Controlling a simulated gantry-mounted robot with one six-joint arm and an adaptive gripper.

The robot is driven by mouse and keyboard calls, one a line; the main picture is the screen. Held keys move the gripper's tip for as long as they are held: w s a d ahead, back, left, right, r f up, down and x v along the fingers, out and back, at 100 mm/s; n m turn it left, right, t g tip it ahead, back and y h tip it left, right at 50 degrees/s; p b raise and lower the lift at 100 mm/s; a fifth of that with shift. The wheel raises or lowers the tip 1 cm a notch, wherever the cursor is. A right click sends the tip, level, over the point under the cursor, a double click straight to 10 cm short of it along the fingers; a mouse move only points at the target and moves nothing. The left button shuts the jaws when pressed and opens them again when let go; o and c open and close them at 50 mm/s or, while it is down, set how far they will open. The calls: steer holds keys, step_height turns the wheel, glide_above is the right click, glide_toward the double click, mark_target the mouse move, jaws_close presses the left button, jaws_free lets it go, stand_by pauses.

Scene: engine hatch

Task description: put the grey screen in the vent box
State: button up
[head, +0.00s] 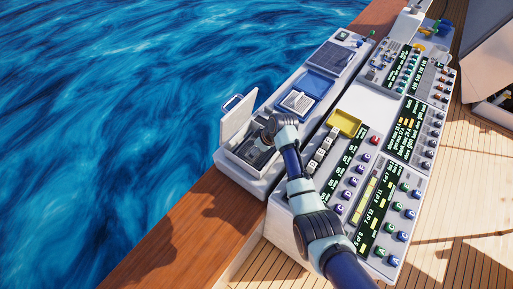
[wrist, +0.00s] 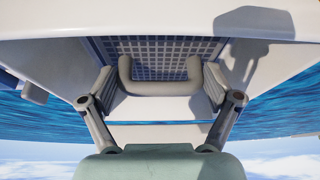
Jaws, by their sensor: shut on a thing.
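The vent box (head: 229,158) is the open-topped compartment at the near left end of the pale bench, with its white lid (head: 238,119) raised. My gripper (head: 262,137) is over this box. In the wrist view my gripper (wrist: 160,88) is shut on the grey U-shaped handle (wrist: 160,86) of the grey screen (wrist: 165,48), a blue-grey mesh panel. The mesh lies beyond the handle, close to a pale wall. The head view hides most of the screen behind my gripper, so I cannot tell whether it is seated or held above the floor.
A blue tray (head: 318,83) with a white gridded piece (head: 297,101) lies just beyond the box. A dark panel (head: 335,58) is farther along. A control console (head: 345,185) with knobs and a yellow tray (head: 345,122) stands right. Water lies left of the wooden edge (head: 165,225).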

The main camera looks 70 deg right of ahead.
steer(key=shift+w+d, duration=0.1)
steer(key=shift+w, duration=0.05)
steer(key=shift+f, duration=0.15)
steer(key=o, duration=1.1)
steer(key=shift+c, duration=0.2)
steer(key=shift+r, duration=0.5)
steer(key=p+v, duration=0.2)
steer(key=v, duration=0.9)
steer(key=shift+s+r+p, duration=0.2)
steer(key=shift+p, duration=0.15)
